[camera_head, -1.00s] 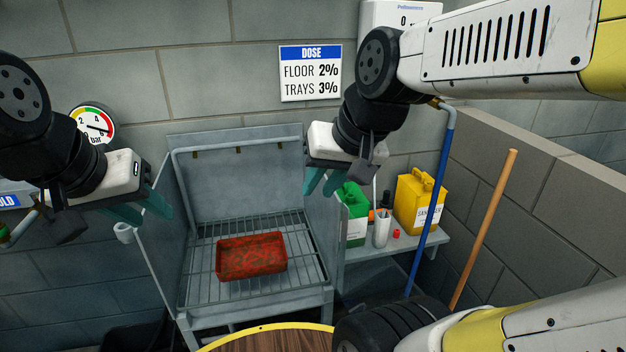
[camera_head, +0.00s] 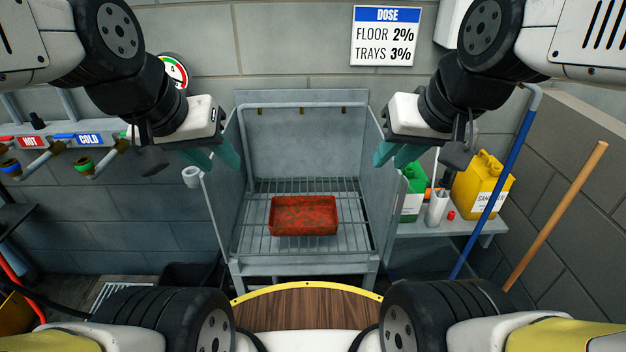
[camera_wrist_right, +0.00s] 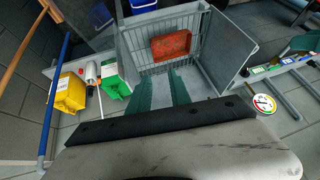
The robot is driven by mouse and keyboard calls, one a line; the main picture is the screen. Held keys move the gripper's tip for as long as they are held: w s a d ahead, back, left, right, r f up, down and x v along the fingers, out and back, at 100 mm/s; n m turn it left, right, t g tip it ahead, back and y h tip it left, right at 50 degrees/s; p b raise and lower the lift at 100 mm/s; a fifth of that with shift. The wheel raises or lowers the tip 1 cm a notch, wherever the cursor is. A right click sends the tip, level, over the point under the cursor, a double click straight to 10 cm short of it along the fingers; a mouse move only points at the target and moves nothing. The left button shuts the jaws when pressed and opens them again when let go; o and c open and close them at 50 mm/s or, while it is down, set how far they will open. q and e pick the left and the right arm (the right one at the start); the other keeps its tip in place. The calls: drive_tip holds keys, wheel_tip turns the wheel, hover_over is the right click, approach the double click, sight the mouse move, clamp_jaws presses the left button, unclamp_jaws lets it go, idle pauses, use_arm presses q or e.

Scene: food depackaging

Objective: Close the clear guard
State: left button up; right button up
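A grey metal wash booth stands ahead with side walls and a wire rack (camera_head: 260,243). A raised pipe frame (camera_head: 300,106) stands upright at its back, with small dark clips along the top; it looks like the clear guard, swung up, though its clear pane is hard to make out. A stained red tray (camera_head: 303,216) lies on the rack and also shows in the right wrist view (camera_wrist_right: 171,46). My left gripper (camera_head: 212,156) is open and empty by the booth's left wall. My right gripper (camera_head: 396,154) is open and empty by the right wall; its teal fingers are apart in the wrist view (camera_wrist_right: 162,90).
A shelf (camera_head: 470,229) right of the booth holds a green container (camera_head: 411,196), a white cup (camera_head: 437,208) and a yellow canister (camera_head: 482,187). A blue pole (camera_head: 495,180) and a wooden handle (camera_head: 556,215) lean at right. Hot and cold taps (camera_head: 60,150) are at left.

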drive_tip(key=shift+c, duration=0.4)
clamp_jaws()
